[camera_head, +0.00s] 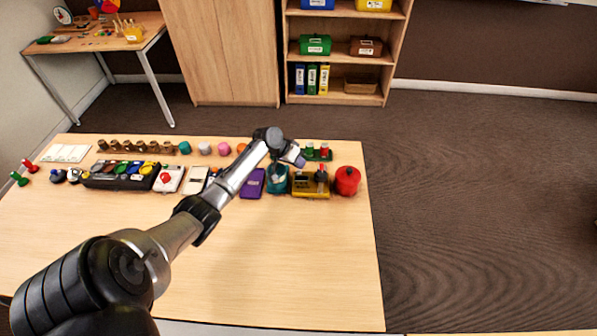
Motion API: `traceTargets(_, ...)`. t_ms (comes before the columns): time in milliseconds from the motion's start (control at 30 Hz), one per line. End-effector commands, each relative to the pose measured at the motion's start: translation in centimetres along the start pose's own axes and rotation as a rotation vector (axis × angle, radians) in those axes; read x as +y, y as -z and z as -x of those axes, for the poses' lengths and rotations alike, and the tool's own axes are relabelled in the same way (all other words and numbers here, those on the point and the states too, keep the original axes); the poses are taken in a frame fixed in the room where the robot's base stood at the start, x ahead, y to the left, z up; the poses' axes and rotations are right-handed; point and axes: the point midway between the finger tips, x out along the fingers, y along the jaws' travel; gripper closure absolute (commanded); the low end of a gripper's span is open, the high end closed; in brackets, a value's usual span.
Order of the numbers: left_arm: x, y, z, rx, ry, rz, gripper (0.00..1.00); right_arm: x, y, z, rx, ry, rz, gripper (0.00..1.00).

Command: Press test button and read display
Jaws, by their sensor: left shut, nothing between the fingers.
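A yellow box-like device (311,192) with a dark top stands near the right end of the row on the table. A small round-topped part sits on its right side; I cannot tell whether this is the test button. A display cannot be made out at this size, and no reading shows. My left arm reaches across the table from the lower left. My left gripper (296,157) is shut and empty, above the back of the row, just behind and left of the yellow device in the picture. My right gripper is not in view.
A teal cup (277,186) and a purple box (252,184) stand left of the device; a red round pot (347,180) stands right. A green tray with small knobs (317,154) lies behind. The front of the table (280,280) is clear.

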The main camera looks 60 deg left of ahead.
Motion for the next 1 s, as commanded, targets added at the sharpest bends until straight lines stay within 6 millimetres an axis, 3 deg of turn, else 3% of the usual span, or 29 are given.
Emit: traceTargets(1000, -0.35, -0.36, -0.69, 0.001, 0.000, 0.000, 1.00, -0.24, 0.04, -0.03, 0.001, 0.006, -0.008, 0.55)
